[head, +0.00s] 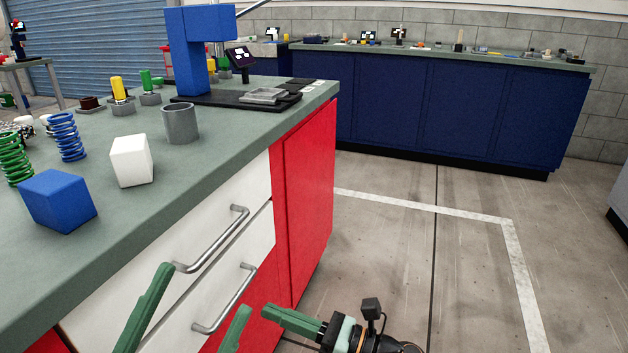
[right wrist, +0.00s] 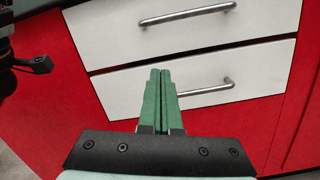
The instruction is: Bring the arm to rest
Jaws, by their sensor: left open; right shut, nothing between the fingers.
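My left gripper (head: 204,289) shows at the bottom of the head view, its two green fingers spread apart with nothing between them. It is in front of the white drawers of the workbench. My right gripper (head: 269,312) is just to the right of it, with its green fingers together and pointing left. In the right wrist view the right gripper (right wrist: 160,72) is shut and empty, its fingers pointing toward the drawer fronts. Both drawers, the upper drawer (right wrist: 110,45) and the lower drawer (right wrist: 115,90), look shut.
The grey-green worktop (head: 120,215) holds a blue cube (head: 58,200), a white cube (head: 131,160), a grey cup (head: 180,124), a blue spring (head: 68,137) and a green spring (head: 14,160). A blue press (head: 187,60) stands behind. Open floor (head: 400,260) lies right; blue cabinets (head: 460,110) stand beyond.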

